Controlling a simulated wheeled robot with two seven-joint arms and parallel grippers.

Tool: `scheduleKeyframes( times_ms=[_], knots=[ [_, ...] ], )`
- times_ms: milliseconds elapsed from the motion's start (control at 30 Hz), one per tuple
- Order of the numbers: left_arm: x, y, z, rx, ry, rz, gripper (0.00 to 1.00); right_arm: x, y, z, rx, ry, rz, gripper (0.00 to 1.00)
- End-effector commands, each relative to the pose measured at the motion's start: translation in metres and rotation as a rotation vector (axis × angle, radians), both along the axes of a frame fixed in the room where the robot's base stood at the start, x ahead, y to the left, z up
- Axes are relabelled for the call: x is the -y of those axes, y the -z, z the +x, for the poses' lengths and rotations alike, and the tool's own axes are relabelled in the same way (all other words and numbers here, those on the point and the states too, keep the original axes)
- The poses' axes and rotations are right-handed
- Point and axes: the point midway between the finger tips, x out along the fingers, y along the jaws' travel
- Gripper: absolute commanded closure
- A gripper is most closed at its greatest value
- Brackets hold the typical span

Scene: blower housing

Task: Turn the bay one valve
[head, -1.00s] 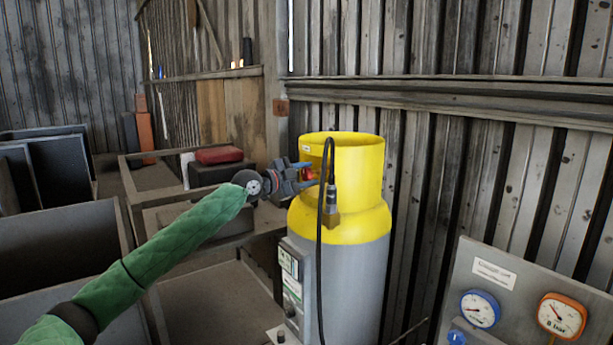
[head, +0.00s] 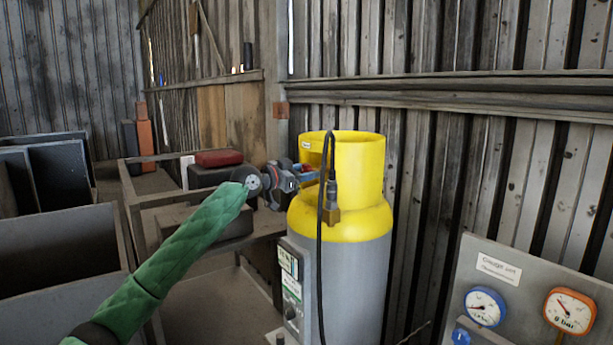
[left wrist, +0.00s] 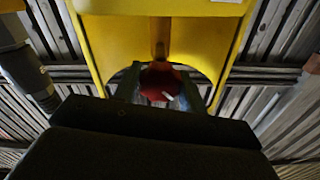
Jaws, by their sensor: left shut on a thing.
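The gas cylinder (head: 352,265) is grey with a yellow top and a yellow collar (head: 360,165), and stands upright against the wall. The collar also shows in the left wrist view (left wrist: 115,35), with an opening in it. A red valve knob (left wrist: 161,80) with a white mark sits in that opening. My left gripper (head: 310,174) reaches into the opening from the left and is shut on the knob, a finger on each side of it. In the head view the gripper hides the knob. My right gripper is not in view.
A black cable (head: 320,260) with a connector (head: 331,195) hangs down the cylinder's front, close to my gripper. A gauge panel (head: 505,300) stands at the lower right. A shelf unit with a red case (head: 219,157) is behind my left arm.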

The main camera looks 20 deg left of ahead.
Motion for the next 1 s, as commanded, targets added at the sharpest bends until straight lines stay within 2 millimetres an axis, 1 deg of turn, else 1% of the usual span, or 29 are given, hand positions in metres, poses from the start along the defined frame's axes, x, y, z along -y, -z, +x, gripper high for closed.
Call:
scheduleKeyframes(
  times_ms=[200,467,633,867,1000],
  knots=[
    [0.000,0.001,0.000,-0.127,0.000,-0.161,0.81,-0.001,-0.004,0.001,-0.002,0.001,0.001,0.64],
    [0.000,0.000,0.000,-0.279,0.000,-0.356,0.81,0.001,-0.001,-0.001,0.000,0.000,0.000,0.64],
    [0.000,0.000,0.001,-0.378,0.000,-0.484,0.81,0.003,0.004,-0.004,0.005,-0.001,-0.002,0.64],
    [-0.001,-0.001,0.001,-0.505,0.000,-0.646,0.81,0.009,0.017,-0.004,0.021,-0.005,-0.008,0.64],
    [-0.001,-0.001,0.001,-0.569,0.000,-0.728,0.81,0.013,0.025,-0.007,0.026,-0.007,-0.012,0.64]
  ],
)
